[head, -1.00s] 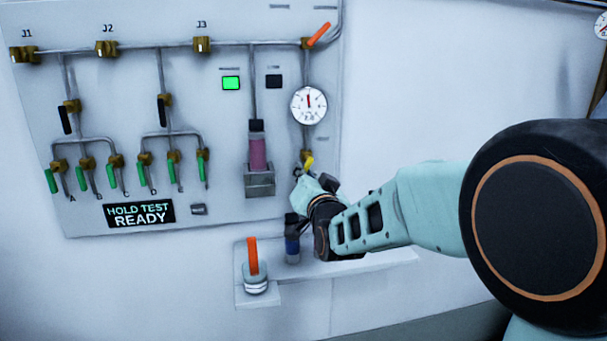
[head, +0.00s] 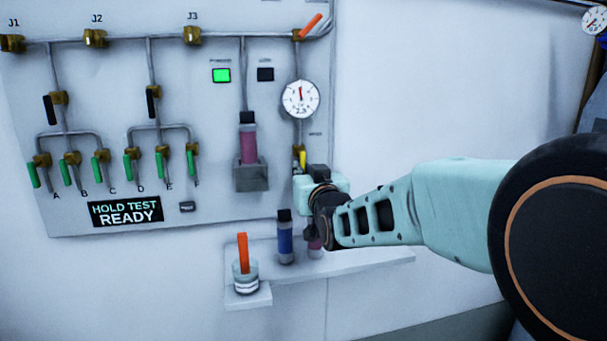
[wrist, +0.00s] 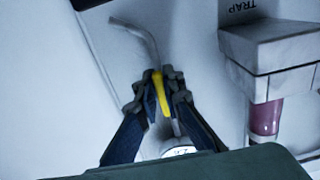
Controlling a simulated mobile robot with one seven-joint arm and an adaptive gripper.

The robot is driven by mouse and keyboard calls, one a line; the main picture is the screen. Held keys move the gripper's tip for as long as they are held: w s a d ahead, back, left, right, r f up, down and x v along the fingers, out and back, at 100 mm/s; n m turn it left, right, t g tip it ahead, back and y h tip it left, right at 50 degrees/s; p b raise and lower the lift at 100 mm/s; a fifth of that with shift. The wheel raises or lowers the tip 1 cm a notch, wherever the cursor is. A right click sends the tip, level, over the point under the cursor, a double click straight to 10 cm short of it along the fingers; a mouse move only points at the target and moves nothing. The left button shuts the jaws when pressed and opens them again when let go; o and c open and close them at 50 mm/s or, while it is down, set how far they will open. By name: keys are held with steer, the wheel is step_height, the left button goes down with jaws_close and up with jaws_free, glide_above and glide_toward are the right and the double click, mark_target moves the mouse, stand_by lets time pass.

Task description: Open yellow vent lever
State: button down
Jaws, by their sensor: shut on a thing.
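The yellow vent lever (head: 302,158) is at the lower end of the pipe below the round gauge, at the panel's right side. It stands about upright in the head view. In the wrist view the yellow lever (wrist: 158,94) lies between the two dark fingers of my gripper (wrist: 161,80), which is shut on it. In the head view my gripper's body (head: 318,180) covers the area just below the lever, and the fingertips are hard to make out.
The gauge (head: 300,99) is above the lever. A trap holder (head: 251,178) with a pink cartridge stands left of it. Below, a shelf (head: 375,260) carries a blue-labelled bottle (head: 285,240), a partly hidden pink one, and a cup (head: 245,277) with an orange stick. A bent pipe (wrist: 138,32) is near my fingers.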

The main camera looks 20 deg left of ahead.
stand_by(0.4)
steer(key=c, duration=2)
jaws_free()
steer(key=shift+c, duration=0.2)
steer(key=v, duration=0.7)
steer(key=shift+s, duration=0.25)
steer(key=shift+d, duration=0.15)
